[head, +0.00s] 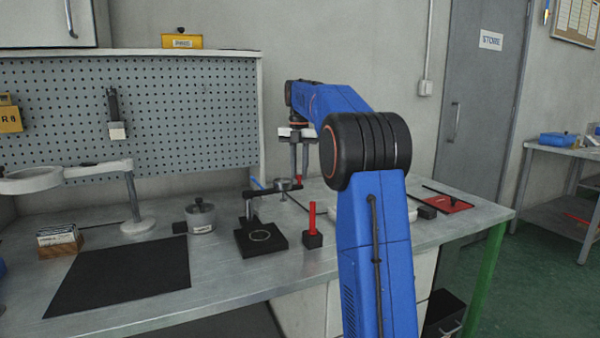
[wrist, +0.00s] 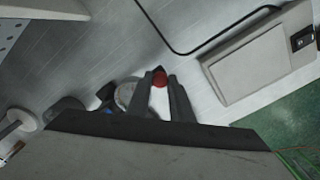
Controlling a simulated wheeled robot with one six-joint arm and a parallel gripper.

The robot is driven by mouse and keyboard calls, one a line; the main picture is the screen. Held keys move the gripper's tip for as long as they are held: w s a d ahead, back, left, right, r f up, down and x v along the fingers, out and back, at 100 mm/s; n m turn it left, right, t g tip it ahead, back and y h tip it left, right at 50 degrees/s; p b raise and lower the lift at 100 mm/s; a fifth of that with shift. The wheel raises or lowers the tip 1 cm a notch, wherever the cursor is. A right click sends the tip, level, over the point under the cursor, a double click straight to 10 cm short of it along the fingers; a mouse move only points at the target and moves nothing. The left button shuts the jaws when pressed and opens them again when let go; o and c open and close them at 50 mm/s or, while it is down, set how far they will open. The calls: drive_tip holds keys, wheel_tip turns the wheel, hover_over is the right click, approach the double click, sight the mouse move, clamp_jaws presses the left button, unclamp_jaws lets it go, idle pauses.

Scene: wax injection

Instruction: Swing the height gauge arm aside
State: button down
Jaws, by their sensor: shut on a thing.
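The height gauge stands on the bench in the head view, with a square black base (head: 262,241) bearing a pale ring. The arm's far part is mostly hidden there by the gripper.
A black block with a red post (head: 312,228) stands just right of the gauge base. A grey lidded pot (head: 201,217) is to its left, then a black mat (head: 125,275) and a magnifier lamp (head: 138,225). A red mat (head: 447,203) lies at the bench's right.

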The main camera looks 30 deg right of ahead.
idle(0.3)
drive_tip(key=c, duration=1.6)
unclamp_jaws()
drive_tip(key=shift+r, duration=0.15)
drive_tip(key=shift+r, duration=5.9)
